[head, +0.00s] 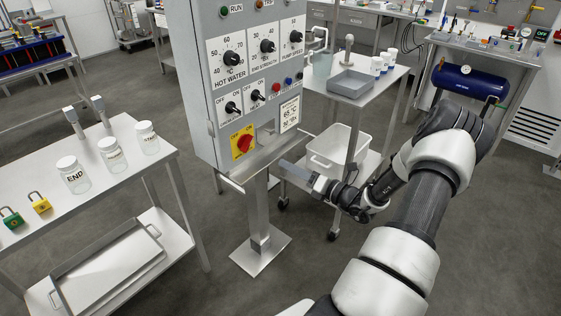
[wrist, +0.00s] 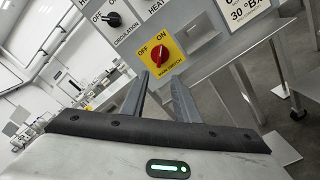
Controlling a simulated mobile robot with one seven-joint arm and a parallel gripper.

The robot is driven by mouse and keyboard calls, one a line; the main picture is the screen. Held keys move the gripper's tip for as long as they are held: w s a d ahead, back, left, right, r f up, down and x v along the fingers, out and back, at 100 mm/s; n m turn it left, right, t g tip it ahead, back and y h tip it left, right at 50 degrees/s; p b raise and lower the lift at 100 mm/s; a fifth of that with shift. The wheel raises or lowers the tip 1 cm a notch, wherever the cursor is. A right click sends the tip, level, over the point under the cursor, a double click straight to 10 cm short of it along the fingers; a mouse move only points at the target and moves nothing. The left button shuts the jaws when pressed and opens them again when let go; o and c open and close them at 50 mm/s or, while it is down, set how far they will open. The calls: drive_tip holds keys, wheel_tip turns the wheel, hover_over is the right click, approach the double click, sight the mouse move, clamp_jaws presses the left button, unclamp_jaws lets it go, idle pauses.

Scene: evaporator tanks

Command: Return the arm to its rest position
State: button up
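My gripper (head: 286,168) is in front of the lower right part of the grey control panel (head: 203,85), beside its bottom ledge. In the wrist view, its two grey fingers (wrist: 159,80) stand apart with nothing between them, so it is open and empty. The red main switch (head: 244,143) on its yellow plate lies just ahead of the fingertips; it also shows in the wrist view (wrist: 160,56). A gap between fingertips and switch seems to show, but its size is hard to tell. My arm reaches out at the right and folds back toward the panel.
A table (head: 108,194) with jars and padlocks is at left. A workbench with a blue tank (head: 467,82) is behind my elbow.

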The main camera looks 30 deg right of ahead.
drive_tip(key=shift+s+d, duration=0.1)
drive_tip(key=shift+s, duration=0.2)
